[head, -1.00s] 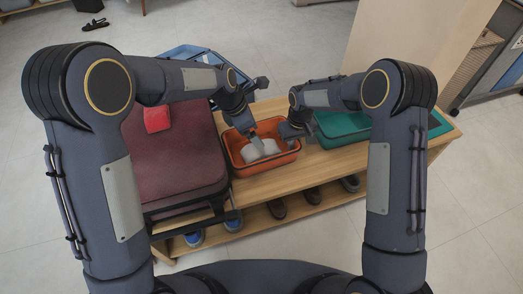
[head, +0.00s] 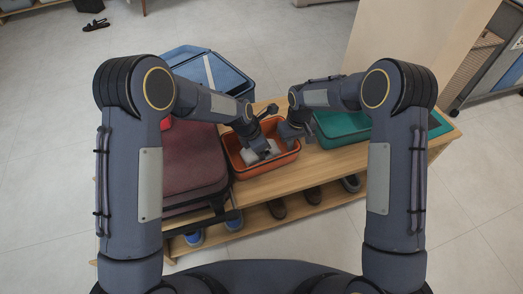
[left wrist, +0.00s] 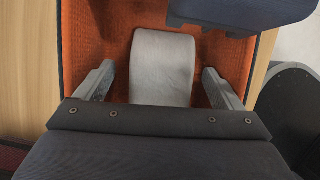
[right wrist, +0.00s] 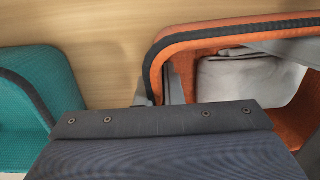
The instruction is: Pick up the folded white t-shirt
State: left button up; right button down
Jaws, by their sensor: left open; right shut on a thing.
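The folded white t-shirt (head: 249,158) lies as a thick rounded bundle inside the orange bin (head: 236,150). In the left wrist view the t-shirt (left wrist: 162,65) sits between the spread fingers of my left gripper (left wrist: 158,78), with a gap on each side. My left gripper (head: 262,152) is open and reaches down into the bin, hiding part of the t-shirt. My right gripper (head: 290,141) is at the bin's right end. In the right wrist view its fingers (right wrist: 160,92) straddle the orange wall (right wrist: 156,70) and are shut on it; the t-shirt (right wrist: 240,78) shows beyond.
A teal bin (head: 343,124) stands right of the orange bin on the wooden bench (head: 330,158). A dark red suitcase (head: 190,168) is close on the left, with a blue case (head: 214,72) behind. Shoes (head: 277,208) sit on the lower shelf.

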pick_arm(q)
jog(key=shift+d+f, duration=0.15)
jog(key=shift+f, duration=0.35)
pick_arm(e)
jog(key=shift+w+d+f, duration=0.1)
jog(key=shift+w+f, duration=0.1)
jog(key=shift+f, duration=0.05)
pick_arm(q)
jog(key=shift+r, duration=0.1)
pick_arm(e)
jog(key=shift+d, duration=0.1)
pick_arm(q)
jog(key=shift+r, duration=0.1)
jog(key=c, duration=1.1)
jog(key=shift+c, duration=0.2)
jog(key=shift+r, duration=0.1)
jog(key=shift+w+r, duration=0.1)
jog(key=shift+r, duration=0.25)
pick_arm(e)
jog(key=shift+s, duration=0.1)
pick_arm(q)
jog(key=shift+a+r, duration=0.2)
jog(key=shift+a, duration=0.1)
jog(key=a, duration=0.1)
jog(key=s+a, duration=0.1)
jog(key=shift+s+a, duration=0.25)
jog(key=shift+a, duration=0.15)
notch_tip(320, 180, up, 14)
jog(key=shift+a, duration=0.15)
